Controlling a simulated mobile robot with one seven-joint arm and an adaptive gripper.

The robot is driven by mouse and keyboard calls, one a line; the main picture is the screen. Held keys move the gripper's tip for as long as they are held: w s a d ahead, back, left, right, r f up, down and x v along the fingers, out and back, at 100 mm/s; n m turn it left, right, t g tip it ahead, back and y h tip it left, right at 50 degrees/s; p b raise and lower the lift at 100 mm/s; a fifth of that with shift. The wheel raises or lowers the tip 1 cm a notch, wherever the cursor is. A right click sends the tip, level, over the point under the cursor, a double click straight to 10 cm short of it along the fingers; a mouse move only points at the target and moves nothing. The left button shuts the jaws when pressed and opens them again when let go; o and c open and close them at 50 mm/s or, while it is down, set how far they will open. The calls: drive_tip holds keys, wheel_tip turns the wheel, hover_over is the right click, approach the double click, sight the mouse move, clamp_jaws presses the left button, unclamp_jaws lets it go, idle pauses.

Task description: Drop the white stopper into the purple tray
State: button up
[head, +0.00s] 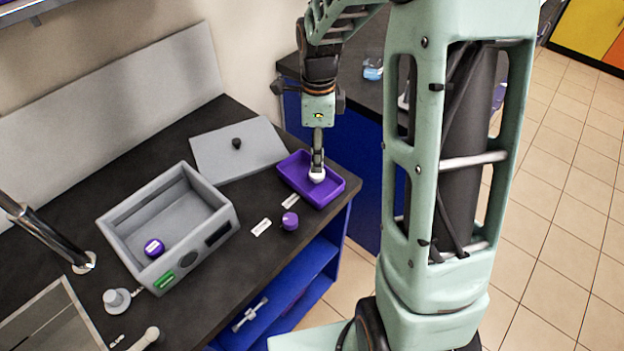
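The purple tray (336,201) is a shallow open box at the right end of the dark bench. The white stopper (317,176) is a small round piece at the tips of my gripper (317,166). My gripper points straight down over the tray, with its fingers close together on the stopper.
A grey open box (227,215) holds a purple-capped item (154,247). A grey lid (262,155) with a dark knob lies behind it. A purple cylinder (290,221) and white labels (261,228) lie in front of the tray. A metal tube (45,235) stands at left.

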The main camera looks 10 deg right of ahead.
wheel_tip(320, 180, up, 12)
idle(0.6)
drive_tip(key=shift+w, duration=0.1)
